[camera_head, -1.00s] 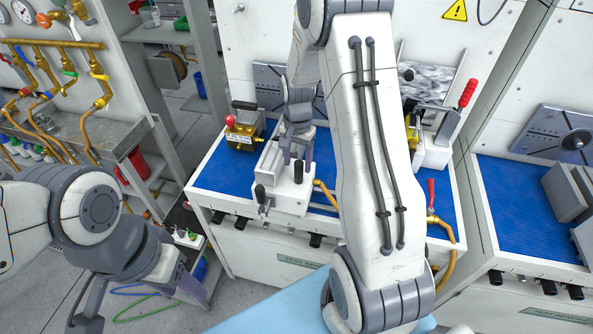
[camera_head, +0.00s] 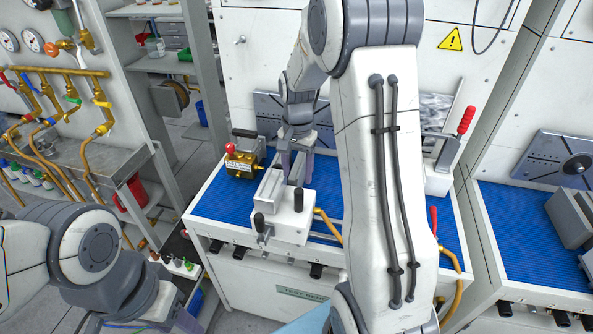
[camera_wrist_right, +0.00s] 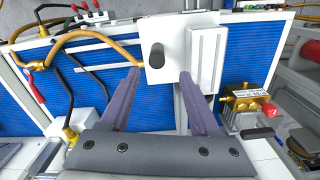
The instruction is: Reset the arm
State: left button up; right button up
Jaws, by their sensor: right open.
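My right arm reaches down over the blue-topped test bench (camera_head: 215,205). Its gripper (camera_head: 297,172) is open and empty, just behind and above the white clamp fixture (camera_head: 290,222) with black knobs. In the right wrist view the open purple fingers (camera_wrist_right: 160,74) appear at the near edge of the white fixture (camera_wrist_right: 157,62), with nothing held between them; contact is unclear. My left arm is at the lower left, and its gripper is largely cut off by the bottom edge, so its jaws cannot be read.
A brass valve block (camera_head: 243,163) with a red knob stands left of the fixture; it also shows in the wrist view (camera_wrist_right: 245,103). A yellow hose (camera_head: 328,222) runs from the fixture. A red-handled clamp (camera_head: 466,121) stands at right. A second blue-topped bench (camera_head: 510,225) is further right.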

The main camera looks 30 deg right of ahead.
jog(key=s+a+r+n+b, duration=0.1)
jog(key=s+a+r+n, duration=0.1)
jog(key=s+a+n, duration=0.5)
jog(key=s+a+r+n+b, duration=0.1)
jog(key=s+a+n, duration=0.15)
jog(key=a, duration=0.85)
jog(key=s+a+n, duration=0.3)
jog(key=s+n, duration=0.1)
jog(key=s, duration=0.3)
jog(key=s+a+n+y+b, duration=0.1)
jog(key=s+a+n, duration=0.2)
jog(key=s, duration=0.5)
jog(key=shift+s+f+n, duration=0.15)
jog(key=shift+s+n, duration=0.15)
jog(key=shift+n, duration=0.55)
jog(key=shift+a, duration=0.1)
